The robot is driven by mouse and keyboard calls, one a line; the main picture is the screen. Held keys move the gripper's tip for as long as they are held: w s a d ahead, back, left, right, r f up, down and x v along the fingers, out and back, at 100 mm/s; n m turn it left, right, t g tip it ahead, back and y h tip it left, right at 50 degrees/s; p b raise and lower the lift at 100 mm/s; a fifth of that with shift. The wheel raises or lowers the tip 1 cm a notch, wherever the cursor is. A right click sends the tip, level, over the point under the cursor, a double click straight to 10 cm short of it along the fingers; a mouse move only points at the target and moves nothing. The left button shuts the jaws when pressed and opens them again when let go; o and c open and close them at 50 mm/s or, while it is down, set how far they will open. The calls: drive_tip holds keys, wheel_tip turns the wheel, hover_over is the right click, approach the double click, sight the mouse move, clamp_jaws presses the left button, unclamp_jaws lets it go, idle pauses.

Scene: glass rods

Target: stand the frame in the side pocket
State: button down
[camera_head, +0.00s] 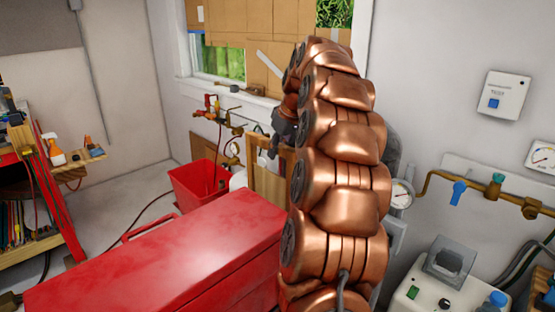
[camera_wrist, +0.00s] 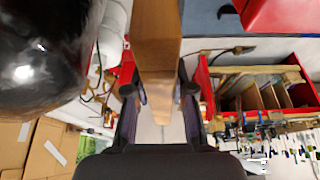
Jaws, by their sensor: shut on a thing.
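The wooden frame (camera_head: 268,180) is upright in the head view, behind the far edge of the red chest. Its light wood bar (camera_wrist: 156,45) runs between my fingers in the wrist view. My gripper (camera_wrist: 159,92) is shut on this bar; the dark gripper (camera_head: 284,132) also shows at the frame's top in the head view. My copper arm hides the frame's right part, and the chest hides its lower end. I cannot tell which opening is the side pocket. A red bin (camera_head: 183,184) stands left of the frame.
The large red chest (camera_head: 165,262) fills the foreground. A red shelf unit (camera_head: 62,190) with upright folders stands at left. Brass pipes with valves (camera_head: 215,110) are on the wall behind the bin. A white device (camera_head: 435,293) is at right. Floor is open left of the bin.

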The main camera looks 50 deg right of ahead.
drive_tip(key=shift+f+p, duration=0.5)
drive_tip(key=shift+f, duration=1.25)
drive_tip(key=c, duration=1)
unclamp_jaws()
drive_tip(key=shift+b+v, duration=1.7)
drive_tip(key=shift+v, duration=4.45)
